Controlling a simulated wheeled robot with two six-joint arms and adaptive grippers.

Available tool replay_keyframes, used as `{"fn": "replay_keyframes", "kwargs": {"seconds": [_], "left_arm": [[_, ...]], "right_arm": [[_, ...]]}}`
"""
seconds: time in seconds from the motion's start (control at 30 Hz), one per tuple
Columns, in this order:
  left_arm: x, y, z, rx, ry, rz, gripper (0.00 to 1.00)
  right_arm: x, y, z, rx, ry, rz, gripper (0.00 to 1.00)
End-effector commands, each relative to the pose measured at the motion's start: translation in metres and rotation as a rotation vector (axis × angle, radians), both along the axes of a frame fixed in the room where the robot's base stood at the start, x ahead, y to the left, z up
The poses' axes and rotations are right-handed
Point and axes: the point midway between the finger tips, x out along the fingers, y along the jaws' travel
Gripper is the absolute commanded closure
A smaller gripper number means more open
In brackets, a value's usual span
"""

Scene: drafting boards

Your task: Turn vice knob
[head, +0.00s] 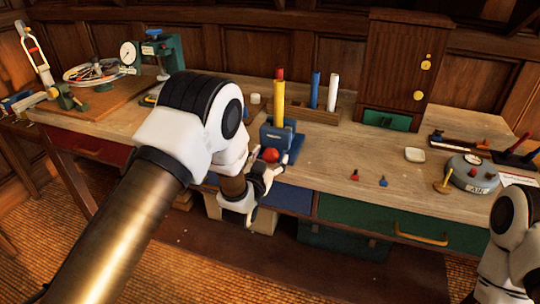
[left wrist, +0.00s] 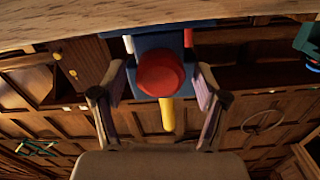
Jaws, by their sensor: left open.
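The blue vice (head: 284,142) stands at the front edge of the wooden bench. Its round red knob (head: 270,155) faces outward, and a yellow cylinder (head: 279,103) with a red top rises at the vice. My left gripper (head: 264,168) is open in front of the knob. In the left wrist view the red knob (left wrist: 161,74) lies between the two spread fingers, with a gap on each side. The left gripper (left wrist: 159,85) holds nothing. I cannot tell how deep the fingertips reach around the knob. My right gripper is out of view; only part of that arm shows at lower right.
A wooden rack (head: 318,114) with blue and white cylinders stands behind the vice. A wooden cabinet (head: 398,65), a white dish (head: 414,155) and a grey round device (head: 473,173) are to the right. Drawers lie below the bench edge.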

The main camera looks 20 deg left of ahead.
Motion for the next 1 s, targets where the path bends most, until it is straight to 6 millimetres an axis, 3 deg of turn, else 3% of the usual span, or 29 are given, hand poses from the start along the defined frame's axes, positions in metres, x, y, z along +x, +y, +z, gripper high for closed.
{"fn": "replay_keyframes", "kwargs": {"seconds": [0.2,0.23,0.4,0.6,0.8,1.0], "left_arm": [[0.002,0.0,-0.001,0.0,0.001,0.0,0.27],[0.002,0.0,-0.001,0.0,0.001,0.0,0.3],[0.002,0.0,-0.001,0.0,0.001,0.0,0.87],[0.002,0.0,-0.002,0.025,-0.001,0.0,0.87],[0.002,-0.001,-0.005,0.238,-0.009,0.0,0.87],[0.002,-0.001,-0.001,0.33,-0.01,-0.001,0.87]], "right_arm": [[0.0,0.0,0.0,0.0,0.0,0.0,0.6],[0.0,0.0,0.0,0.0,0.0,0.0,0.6],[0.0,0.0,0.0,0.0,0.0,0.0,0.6],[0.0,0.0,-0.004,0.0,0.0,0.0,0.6],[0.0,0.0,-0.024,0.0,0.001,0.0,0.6],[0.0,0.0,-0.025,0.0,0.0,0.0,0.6]]}}
